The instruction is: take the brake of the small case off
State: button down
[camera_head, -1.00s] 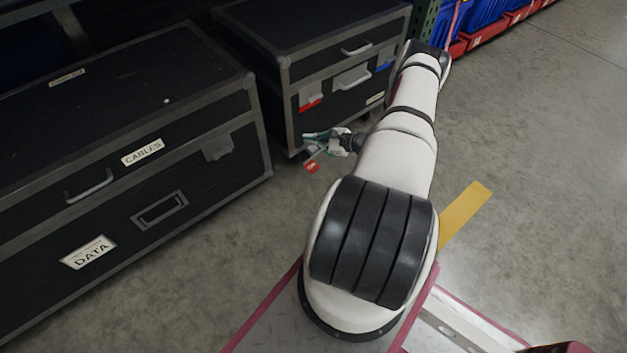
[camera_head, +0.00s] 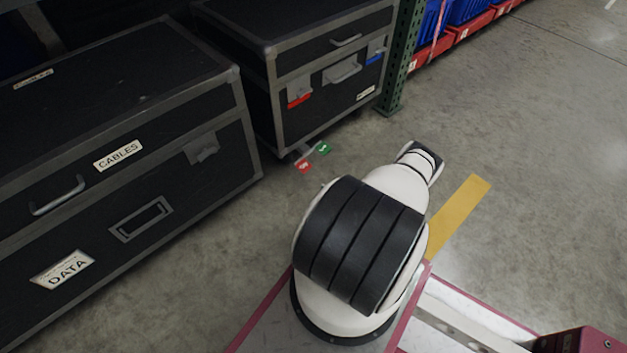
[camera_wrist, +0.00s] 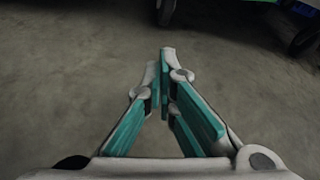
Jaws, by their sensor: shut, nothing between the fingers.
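The small case (camera_head: 335,98) is a dark case with grey metal edges, at the top middle of the head view. By its lower front corner, near the floor, are a red tab (camera_head: 303,166) and a green tab (camera_head: 323,148) with white marks. I cannot tell which of them is pressed. My gripper (camera_wrist: 166,65) is shut and empty in the wrist view, over bare floor. It is out of sight in the head view. Dark wheels (camera_wrist: 304,38) stand beyond the fingertips, with a strip of green at the wrist view's top edge.
The larger case (camera_head: 190,190), labelled CABLES and DATA, stands at the left, close to the small case. A green rack post (camera_head: 396,75) and blue bins (camera_head: 432,22) are behind to the right. The floor at the right is clear, with a yellow stripe (camera_head: 458,218).

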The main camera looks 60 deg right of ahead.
jog(key=b+x, duration=0.4)
jog(key=x, duration=0.5)
jog(key=shift+w+f, duration=0.1)
jog(key=shift+f, duration=0.05)
jog(key=shift+w+d, duration=0.15)
jog(key=shift+w, duration=0.2)
jog(key=shift+a+r, duration=0.2)
jog(key=shift+r, duration=0.95)
jog(key=shift+a+r, duration=0.3)
jog(key=shift+r, duration=0.5)
jog(key=shift+r, duration=0.1)
